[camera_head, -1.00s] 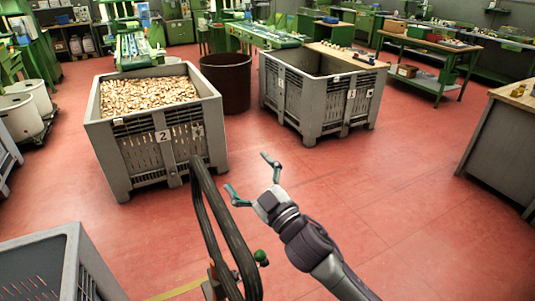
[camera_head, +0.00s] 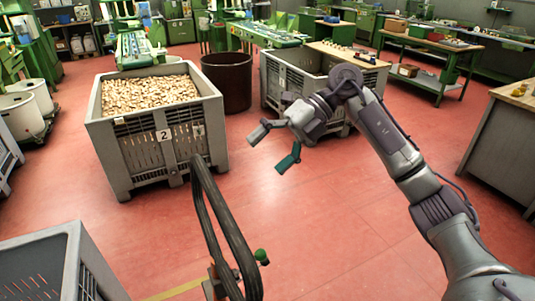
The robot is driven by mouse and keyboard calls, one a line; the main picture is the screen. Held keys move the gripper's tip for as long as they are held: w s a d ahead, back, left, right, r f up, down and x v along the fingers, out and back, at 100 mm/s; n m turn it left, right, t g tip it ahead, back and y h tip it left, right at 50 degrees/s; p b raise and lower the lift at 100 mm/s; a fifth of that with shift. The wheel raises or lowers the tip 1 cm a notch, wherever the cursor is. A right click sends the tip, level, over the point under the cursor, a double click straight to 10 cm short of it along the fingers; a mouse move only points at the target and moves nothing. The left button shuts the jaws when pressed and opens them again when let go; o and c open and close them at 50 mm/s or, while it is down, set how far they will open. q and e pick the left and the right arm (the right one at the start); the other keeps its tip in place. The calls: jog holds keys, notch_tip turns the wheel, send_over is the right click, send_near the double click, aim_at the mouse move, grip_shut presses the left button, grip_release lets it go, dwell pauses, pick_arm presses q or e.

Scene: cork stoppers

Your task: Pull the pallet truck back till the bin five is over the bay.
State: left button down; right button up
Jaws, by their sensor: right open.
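The pallet truck's dark looped handle (camera_head: 226,231) rises at the lower middle, with a green knob (camera_head: 261,256) beside it. The truck's forks are not in view. My right gripper (camera_head: 270,151) is open and empty, above the red floor, up and to the right of the handle and apart from it. A grey bin (camera_head: 70,250) is cut off at the lower left; no number shows on it, so I cannot tell if it is bin five. A short yellow floor line (camera_head: 178,291) shows at the bottom edge; I cannot tell if it marks the bay. My left gripper is not in view.
A grey bin marked 2 (camera_head: 122,156), full of corks, stands at left. Another grey bin (camera_head: 283,85) stands behind my right arm. A brown tub (camera_head: 227,85) is between them. A bench (camera_head: 505,150) is at right. The red floor is open in the middle.

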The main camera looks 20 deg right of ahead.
aim_at(217, 201)
jog(key=shift+b+x, duration=2.2)
jog(key=shift+x, duration=4.8)
jog(key=shift+r, duration=0.1)
jog(key=shift+c, duration=0.2)
grip_shut()
